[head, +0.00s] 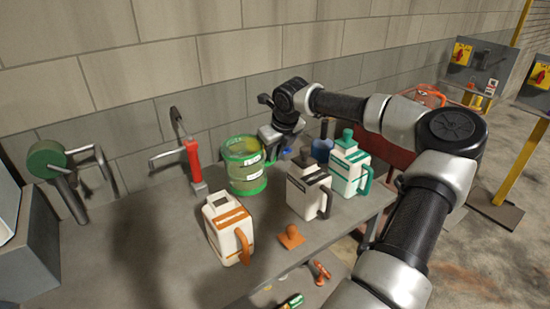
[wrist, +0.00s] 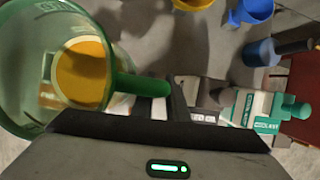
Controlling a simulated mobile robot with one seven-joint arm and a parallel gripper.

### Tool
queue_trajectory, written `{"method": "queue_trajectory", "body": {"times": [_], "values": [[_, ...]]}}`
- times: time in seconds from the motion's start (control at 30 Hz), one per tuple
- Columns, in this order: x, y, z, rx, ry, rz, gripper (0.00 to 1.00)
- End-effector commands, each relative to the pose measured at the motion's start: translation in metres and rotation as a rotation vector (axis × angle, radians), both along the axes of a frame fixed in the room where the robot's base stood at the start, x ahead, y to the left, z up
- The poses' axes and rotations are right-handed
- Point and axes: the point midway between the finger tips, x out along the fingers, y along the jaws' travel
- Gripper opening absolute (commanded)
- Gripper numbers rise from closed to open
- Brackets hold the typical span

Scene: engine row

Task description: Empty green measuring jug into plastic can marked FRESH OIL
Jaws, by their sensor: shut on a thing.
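The clear green measuring jug (head: 246,176) stands nearly upright at the back of the bench. The wrist view shows amber liquid inside the jug (wrist: 108,88). My gripper (head: 267,148) is shut on its green handle (wrist: 140,84), on the jug's right side in the head view. I cannot tell whether its base touches the bench. A white can with orange trim (head: 224,228) stands at the front, its top apparently uncapped. White cans with black trim (head: 305,192) and green trim (head: 348,172) stand to the right, both capped. I cannot clearly read FRESH OIL on any can.
An orange cap-like piece (head: 291,237) lies between the orange and black cans. A red upright tool (head: 193,163) stands left of the jug. Blue items (wrist: 260,52) and a yellow cup (wrist: 233,18) are near the back. Bare bench (head: 160,225) lies at left.

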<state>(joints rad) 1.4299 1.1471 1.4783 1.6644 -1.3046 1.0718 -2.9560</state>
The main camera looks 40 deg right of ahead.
Motion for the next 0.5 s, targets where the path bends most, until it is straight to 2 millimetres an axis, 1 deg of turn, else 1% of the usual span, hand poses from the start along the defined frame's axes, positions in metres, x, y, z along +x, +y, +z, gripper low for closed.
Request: {"method": "queue_trajectory", "body": {"times": [0.37, 0.5], "values": [[0.0008, 0.0096, 0.0045, -0.136, -0.002, 0.002, 0.0], [0.0008, 0.0087, 0.0064, -0.129, -0.003, -0.001, 0.0]]}}
